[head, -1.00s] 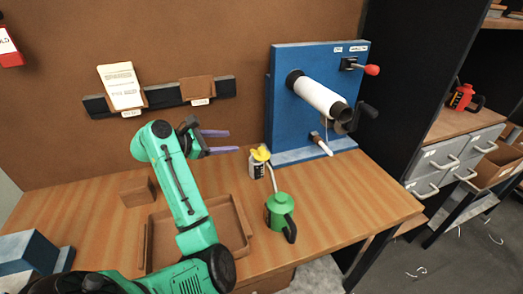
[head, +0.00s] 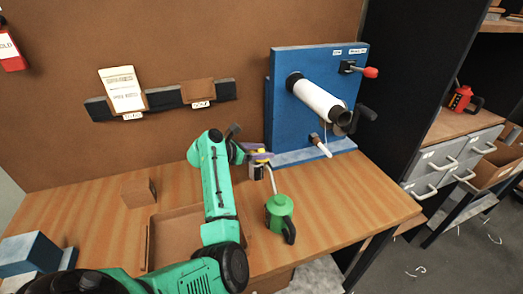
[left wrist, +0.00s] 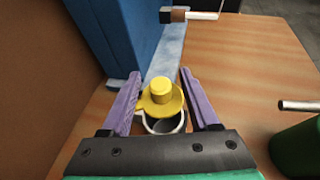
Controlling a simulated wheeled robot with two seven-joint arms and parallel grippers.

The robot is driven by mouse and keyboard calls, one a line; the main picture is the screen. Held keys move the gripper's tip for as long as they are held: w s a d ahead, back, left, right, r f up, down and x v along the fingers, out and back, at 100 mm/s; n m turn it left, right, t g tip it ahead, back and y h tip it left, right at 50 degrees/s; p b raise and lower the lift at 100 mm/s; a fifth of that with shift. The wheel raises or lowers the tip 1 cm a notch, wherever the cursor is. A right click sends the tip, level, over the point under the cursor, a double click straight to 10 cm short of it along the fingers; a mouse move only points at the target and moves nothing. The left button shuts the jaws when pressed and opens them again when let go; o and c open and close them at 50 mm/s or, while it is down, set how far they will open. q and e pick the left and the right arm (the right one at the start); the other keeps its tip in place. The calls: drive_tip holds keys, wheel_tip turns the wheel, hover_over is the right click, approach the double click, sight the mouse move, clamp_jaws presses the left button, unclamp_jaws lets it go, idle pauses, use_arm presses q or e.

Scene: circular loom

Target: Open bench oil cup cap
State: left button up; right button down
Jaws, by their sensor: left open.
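The bench oil cup (left wrist: 165,124) stands on the wooden bench beside the blue machine, with its yellow cap (left wrist: 160,97) at its top. In the left wrist view the cap shows a round knob on a wider flange. Part of the cup's rim and a dark area show below the flange; I cannot tell how far the cap is open. My left gripper (left wrist: 158,100) is open, its purple fingers on either side of the cap with gaps. In the head view the gripper (head: 259,157) mostly hides the cup (head: 257,172). My right gripper is not in view.
A green oil can (head: 280,212) with a long spout stands close to the right of the cup. The blue machine (head: 285,120) with a white roller is just behind. A brown tray (head: 180,240) and a small brown block (head: 137,190) lie to the left.

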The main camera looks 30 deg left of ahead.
use_arm(q)
clamp_jaws()
idle(1.4)
